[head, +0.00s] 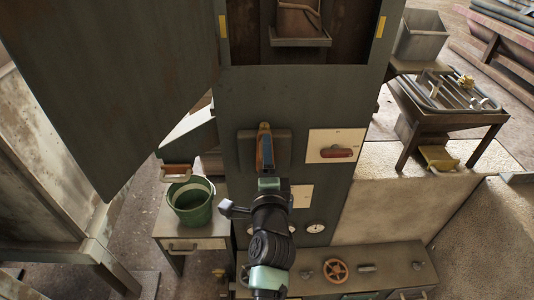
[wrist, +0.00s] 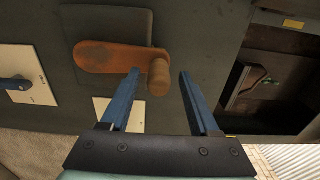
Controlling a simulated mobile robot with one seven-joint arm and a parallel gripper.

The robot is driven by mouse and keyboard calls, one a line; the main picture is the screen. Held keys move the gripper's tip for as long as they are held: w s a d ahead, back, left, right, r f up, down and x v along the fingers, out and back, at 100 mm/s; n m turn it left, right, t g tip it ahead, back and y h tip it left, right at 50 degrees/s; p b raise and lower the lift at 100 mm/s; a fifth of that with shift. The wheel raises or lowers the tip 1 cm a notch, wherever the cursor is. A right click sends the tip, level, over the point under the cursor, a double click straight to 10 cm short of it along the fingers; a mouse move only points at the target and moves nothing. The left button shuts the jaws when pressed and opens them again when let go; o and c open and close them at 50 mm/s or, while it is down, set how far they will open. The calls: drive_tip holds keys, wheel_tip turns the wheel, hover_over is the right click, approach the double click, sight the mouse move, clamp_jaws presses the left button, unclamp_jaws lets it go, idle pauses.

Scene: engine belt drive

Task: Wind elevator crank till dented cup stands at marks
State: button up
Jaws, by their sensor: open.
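The crank has an orange-brown arm (wrist: 108,57) and a wooden handle (wrist: 158,77), mounted on a dark square plate on the elevator casing. In the head view the crank (head: 264,128) stands upright, partly hidden by my gripper. My gripper (head: 266,150) is open. In the wrist view its blue fingers stand either side of the handle, with a gap on each side. A brownish cup (head: 298,18) shows in the casing's upper opening, its top cut off; crease-like lines run over its front. Yellow marks sit left (head: 222,26) and right (head: 381,27) of the opening.
A large dark panel (head: 110,80) hangs at the left. A green bucket (head: 191,205) stands on a small table below. A bench with a handwheel (head: 335,270) lies in front.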

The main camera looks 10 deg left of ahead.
drive_tip(key=shift+s, duration=0.15)
drive_tip(key=v, duration=1.2)
drive_tip(key=shift+s+p, duration=0.35)
drive_tip(key=shift+d, duration=0.1)
